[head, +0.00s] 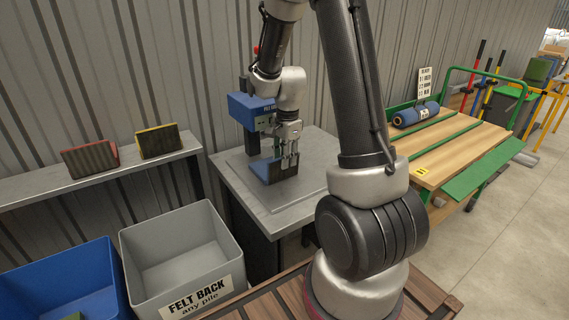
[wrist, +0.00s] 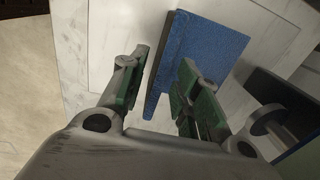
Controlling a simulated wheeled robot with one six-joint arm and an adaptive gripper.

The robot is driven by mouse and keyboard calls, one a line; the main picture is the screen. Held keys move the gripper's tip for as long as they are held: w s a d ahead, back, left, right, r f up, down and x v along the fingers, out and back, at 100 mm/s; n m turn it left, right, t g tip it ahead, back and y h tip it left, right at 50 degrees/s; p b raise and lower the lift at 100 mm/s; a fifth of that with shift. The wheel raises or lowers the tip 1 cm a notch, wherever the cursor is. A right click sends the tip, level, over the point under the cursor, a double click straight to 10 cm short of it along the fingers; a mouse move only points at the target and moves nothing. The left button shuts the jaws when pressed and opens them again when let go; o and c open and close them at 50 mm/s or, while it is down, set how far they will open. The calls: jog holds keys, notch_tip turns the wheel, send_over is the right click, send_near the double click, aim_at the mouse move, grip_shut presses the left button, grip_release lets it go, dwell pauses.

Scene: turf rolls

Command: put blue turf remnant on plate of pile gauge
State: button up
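The blue turf remnant (head: 270,169) is under my gripper (head: 288,152) on or just above the grey table, close to the foot of the pile gauge (head: 247,110). In the wrist view the remnant (wrist: 210,55) shows a blue face with a dark edge along its left side. My gripper (wrist: 165,72) has its green-padded fingers apart, one on each side of part of the remnant. A gap shows by the left finger. Part of the gauge shows at the lower right in the wrist view (wrist: 270,122). I cannot make out its plate or whether the remnant touches it.
Two turf pieces, one red (head: 90,158) and one yellow-edged (head: 158,141), stand on a wall shelf (head: 60,187). A grey bin (head: 178,245) and a blue bin (head: 62,262) stand below. A wooden cart (head: 450,150) with a blue roll (head: 415,114) is at right.

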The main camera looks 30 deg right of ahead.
jog(key=s+a+r+n+t, duration=0.1)
jog(key=s+r+n, duration=0.15)
jog(key=r, duration=0.55)
jog(key=s+a+r+n, duration=0.15)
jog(key=s+r, duration=0.25)
jog(key=r, duration=0.4)
jog(key=s+a+r+n+t, duration=0.1)
jog(key=s+r+n, duration=0.1)
jog(key=s+n, duration=0.4)
jog(key=s+a+r+n+t, duration=0.1)
jog(key=s+r+n, duration=0.2)
jog(key=s+n, duration=0.4)
jog(key=s, duration=0.3)
jog(key=shift+s+a+n, duration=0.3)
jog(key=shift+s+a, duration=0.05)
jog(key=shift+s, duration=0.05)
